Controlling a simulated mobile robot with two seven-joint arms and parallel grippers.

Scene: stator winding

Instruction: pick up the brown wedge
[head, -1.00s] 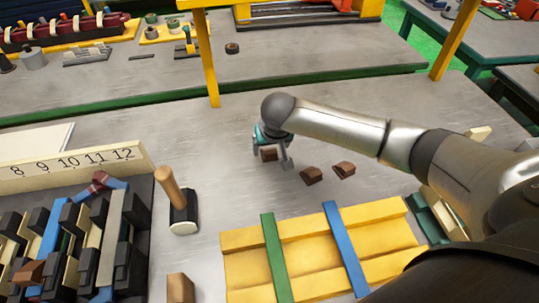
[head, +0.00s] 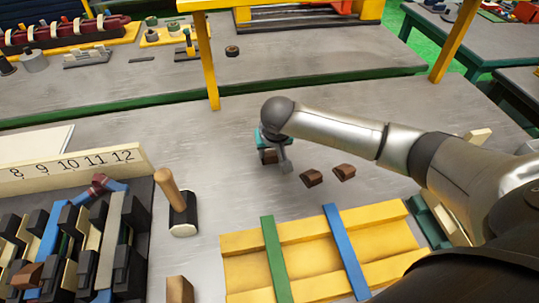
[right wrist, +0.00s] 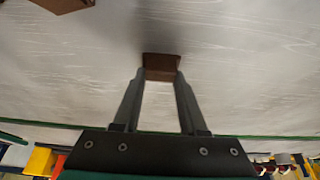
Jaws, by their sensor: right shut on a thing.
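My right gripper (head: 275,163) is low over the grey table, shut on a brown wedge (head: 270,156). In the right wrist view the same wedge (right wrist: 161,62) sits between the tips of my right gripper (right wrist: 161,75). I cannot tell whether it still touches the table. Two other brown wedges, one nearer (head: 312,178) and one farther right (head: 344,172), lie on the table to the right of the gripper. Part of a brown wedge (right wrist: 62,4) shows at the top left of the right wrist view. My left gripper is not in view.
A hammer (head: 183,215) stands head down left of the gripper. A yellow tray (head: 240,243) with green and blue strips lies in front. The slotted stator with a numbered board (head: 70,165) is at left. A yellow post (head: 209,75) rises behind. Table around the wedges is clear.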

